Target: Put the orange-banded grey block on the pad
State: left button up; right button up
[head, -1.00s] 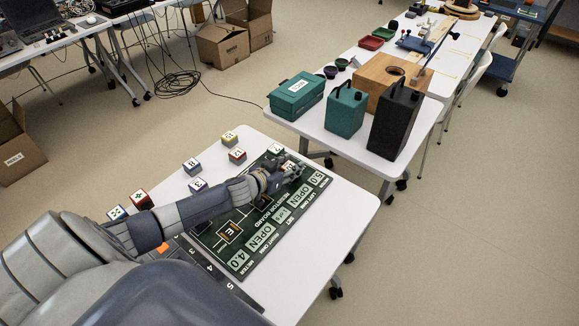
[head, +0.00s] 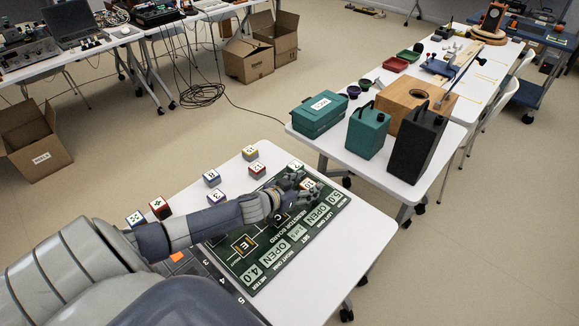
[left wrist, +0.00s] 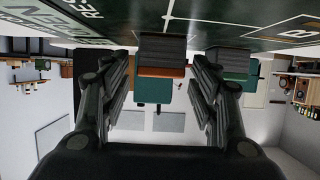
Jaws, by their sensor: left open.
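In the left wrist view, which is upside down, a grey block (left wrist: 162,48) with an orange band stands on the dark green board (left wrist: 250,10). It shows between the spread fingers of my left gripper (left wrist: 160,95), beyond the tips, with a gap on both sides. In the head view this block (head: 309,184) is at the board's far end, partly behind my left gripper (head: 290,198), which is open and empty. The board (head: 290,246) has framed squares marked E (head: 243,246) and C; I cannot tell which marking is the pad. My right gripper is out of view.
Several numbered blocks (head: 257,169) line the table's far left side. Teal cases (head: 319,114) and a black case (head: 415,145) stand on another table. The near table's right side is clear.

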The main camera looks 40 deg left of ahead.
pick_arm(q)
jog(key=v, duration=1)
jog(key=shift+s, duration=0.1)
dwell(0.5)
